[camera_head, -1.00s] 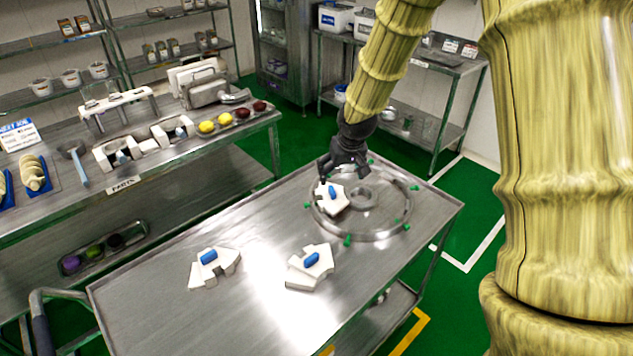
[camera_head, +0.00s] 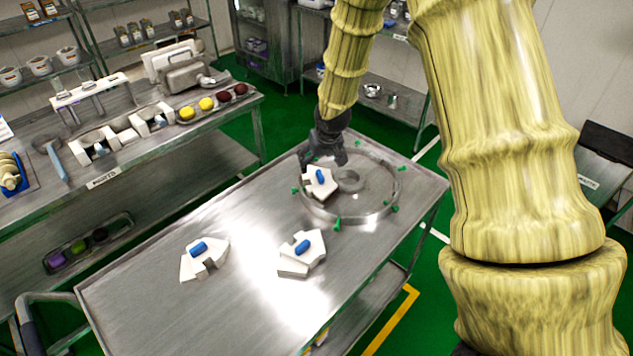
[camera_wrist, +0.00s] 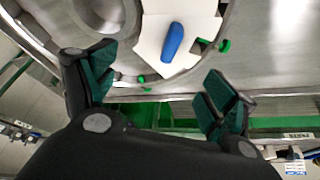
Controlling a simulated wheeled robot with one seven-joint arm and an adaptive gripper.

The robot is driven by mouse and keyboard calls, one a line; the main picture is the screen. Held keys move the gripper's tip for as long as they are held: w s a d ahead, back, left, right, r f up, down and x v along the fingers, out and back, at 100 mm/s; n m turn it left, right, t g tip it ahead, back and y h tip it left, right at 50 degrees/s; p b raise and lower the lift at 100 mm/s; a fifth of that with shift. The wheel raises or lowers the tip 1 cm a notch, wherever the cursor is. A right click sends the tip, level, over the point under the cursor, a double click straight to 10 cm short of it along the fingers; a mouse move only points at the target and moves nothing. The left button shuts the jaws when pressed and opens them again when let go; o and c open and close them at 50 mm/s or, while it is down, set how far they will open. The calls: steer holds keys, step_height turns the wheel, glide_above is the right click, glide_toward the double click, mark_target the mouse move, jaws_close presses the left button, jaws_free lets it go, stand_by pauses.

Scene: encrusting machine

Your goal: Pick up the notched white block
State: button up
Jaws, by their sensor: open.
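Three white blocks with blue handles are on the steel table. One white block (camera_head: 322,191) sits in the round ring fixture (camera_head: 345,217), the second white block (camera_head: 214,263) lies at the left, and the third white block (camera_head: 292,266) lies near the middle. Their outlines have cut-in corners; I cannot tell for certain which one the task calls notched. My gripper (camera_head: 322,160) is open and empty, just behind and above the block in the ring. In the wrist view my gripper (camera_wrist: 160,85) has its fingers wide apart, with that block (camera_wrist: 152,38) ahead of them, apart from both.
Small green pegs stand around the ring fixture. A steel counter (camera_head: 175,150) at the left holds yellow and dark red balls, white fixtures and trays. Shelves stand behind. The front left of the steel table (camera_head: 150,315) is clear.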

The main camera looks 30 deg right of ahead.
mark_target(321, 172)
steer(key=shift+s+f+p, duration=0.25)
steer(key=shift+s+p, duration=0.3)
steer(key=shift+s, duration=0.45)
steer(key=x, duration=0.4)
steer(key=shift+w+a+p, duration=0.15)
steer(key=shift+p, duration=0.25)
steer(key=shift+f, duration=0.1)
steer(key=c, duration=1.3)
